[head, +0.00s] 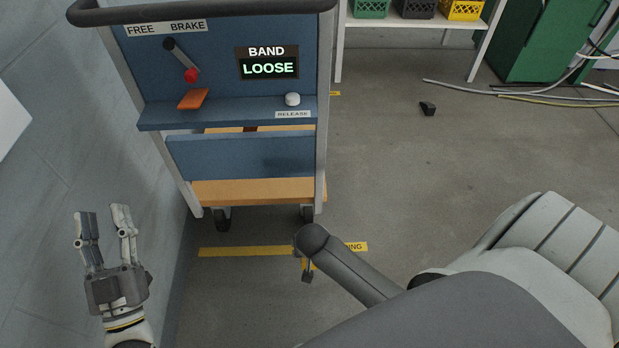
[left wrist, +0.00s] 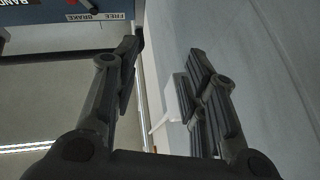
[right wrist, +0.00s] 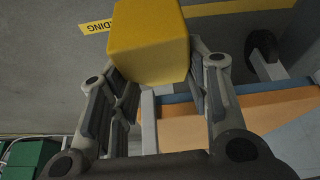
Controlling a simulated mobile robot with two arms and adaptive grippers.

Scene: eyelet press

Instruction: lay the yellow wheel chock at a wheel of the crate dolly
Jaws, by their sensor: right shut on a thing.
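The crate dolly (head: 240,155) is a blue cart with a wooden deck. Its near wheels, a left one (head: 222,218) and a right one (head: 307,214), rest on the floor. The yellow wheel chock (right wrist: 149,42) is a block between the fingers of my right gripper (right wrist: 160,85), which is shut on it. A dark wheel (right wrist: 262,48) and the deck edge (right wrist: 250,108) show right of and below the chock, apart from it. In the head view my right arm hides most of that gripper and the chock. My left gripper (head: 103,212) is open and empty, left of the dolly.
A yellow floor stripe (head: 240,251) runs in front of the dolly. A wall (head: 50,150) stands close on the left. A small black object (head: 428,108) and cables (head: 510,92) lie on the floor at the right. The dolly panel reads BAND LOOSE (head: 267,62).

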